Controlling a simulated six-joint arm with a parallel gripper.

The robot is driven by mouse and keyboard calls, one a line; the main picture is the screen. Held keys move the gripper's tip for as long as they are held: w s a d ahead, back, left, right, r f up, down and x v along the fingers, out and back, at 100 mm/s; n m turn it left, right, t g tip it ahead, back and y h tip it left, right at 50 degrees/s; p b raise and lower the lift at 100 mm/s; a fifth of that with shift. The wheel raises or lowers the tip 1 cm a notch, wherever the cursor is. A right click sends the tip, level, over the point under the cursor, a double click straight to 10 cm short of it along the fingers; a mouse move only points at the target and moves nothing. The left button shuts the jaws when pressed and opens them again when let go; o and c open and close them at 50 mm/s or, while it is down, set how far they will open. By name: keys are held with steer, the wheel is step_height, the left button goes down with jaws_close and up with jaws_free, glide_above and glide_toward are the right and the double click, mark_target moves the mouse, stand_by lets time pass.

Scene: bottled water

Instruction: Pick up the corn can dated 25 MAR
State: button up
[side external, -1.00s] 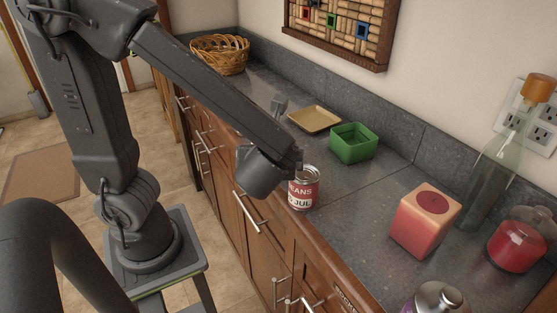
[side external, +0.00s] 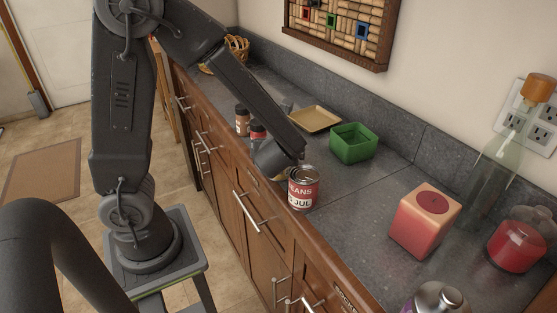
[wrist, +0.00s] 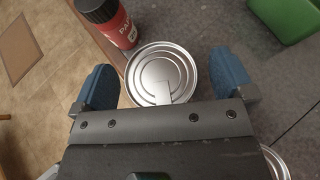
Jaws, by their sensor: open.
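A can with a ridged silver lid (wrist: 162,72) lies between my gripper's fingers in the wrist view, seen from above; its label is hidden there. My gripper (wrist: 163,85) is open, one blue-grey finger on each side of the lid. A can reading "BEANS" and "JUL" (side external: 303,189) stands nearer the side camera; part of a second lid (wrist: 276,163) shows at the wrist view's lower right. No "25 MAR" label can be read.
A dark-capped red spice bottle (wrist: 107,22) stands close beside the can; it also shows in the side view (side external: 242,121). A green bin (side external: 352,145) and tan tray (side external: 316,119) are behind. A pink box (side external: 423,222) is at right. The counter's front edge is close.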

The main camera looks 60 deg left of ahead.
steer(key=shift+w+a+f, duration=0.1)
steer(key=shift+a+f, duration=0.05)
steer(key=shift+a, duration=0.05)
steer(key=shift+c, duration=0.5)
steer(key=c, duration=1.1)
